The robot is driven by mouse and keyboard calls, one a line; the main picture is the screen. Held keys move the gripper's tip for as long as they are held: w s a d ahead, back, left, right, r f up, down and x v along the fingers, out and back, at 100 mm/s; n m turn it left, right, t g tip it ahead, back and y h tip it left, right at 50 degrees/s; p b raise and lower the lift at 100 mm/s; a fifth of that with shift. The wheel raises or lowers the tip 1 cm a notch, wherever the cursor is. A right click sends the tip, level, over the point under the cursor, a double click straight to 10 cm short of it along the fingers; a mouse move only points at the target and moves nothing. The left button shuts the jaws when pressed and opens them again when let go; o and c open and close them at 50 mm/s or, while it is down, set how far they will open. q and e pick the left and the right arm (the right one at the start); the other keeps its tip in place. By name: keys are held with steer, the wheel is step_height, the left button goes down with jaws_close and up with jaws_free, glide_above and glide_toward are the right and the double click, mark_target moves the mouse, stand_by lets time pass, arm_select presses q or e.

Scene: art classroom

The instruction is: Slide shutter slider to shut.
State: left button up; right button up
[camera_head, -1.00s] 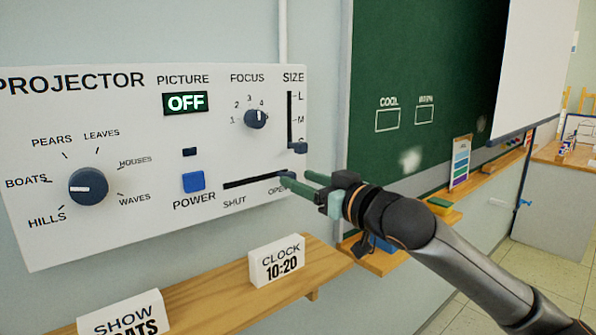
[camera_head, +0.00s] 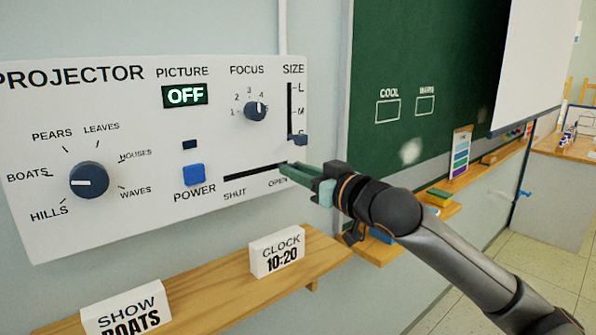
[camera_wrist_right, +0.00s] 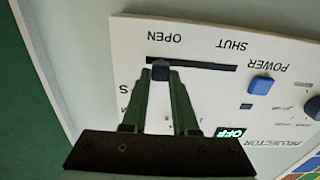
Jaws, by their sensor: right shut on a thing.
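The shutter slider is a dark slot (camera_head: 248,175) low on the white projector panel (camera_head: 130,215), with SHUT at its left end and OPEN at its right end. Its small dark knob (camera_wrist_right: 160,68) sits at the OPEN end in the right wrist view. My right gripper (camera_head: 287,170) reaches in from the right, its green fingers shut on the knob. In the right wrist view the fingertips (camera_wrist_right: 162,76) close around the knob. In the head view the fingertips mostly hide the knob. My left gripper is not in view.
A wooden shelf (camera_head: 215,290) below holds the clock sign (camera_head: 277,252) and show sign (camera_head: 127,310). The chalkboard (camera_head: 430,60) is to the right.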

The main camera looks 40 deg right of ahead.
jaws_close()
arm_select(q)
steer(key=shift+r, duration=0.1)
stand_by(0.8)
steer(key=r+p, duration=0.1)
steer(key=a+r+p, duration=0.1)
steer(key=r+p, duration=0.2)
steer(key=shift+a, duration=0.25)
arm_select(e)
steer(key=a, duration=1)
steer(key=shift+s+a, duration=0.2)
steer(key=shift+s, duration=0.25)
steer(key=o, duration=0.8)
jaws_free()
steer(key=shift+a, duration=0.15)
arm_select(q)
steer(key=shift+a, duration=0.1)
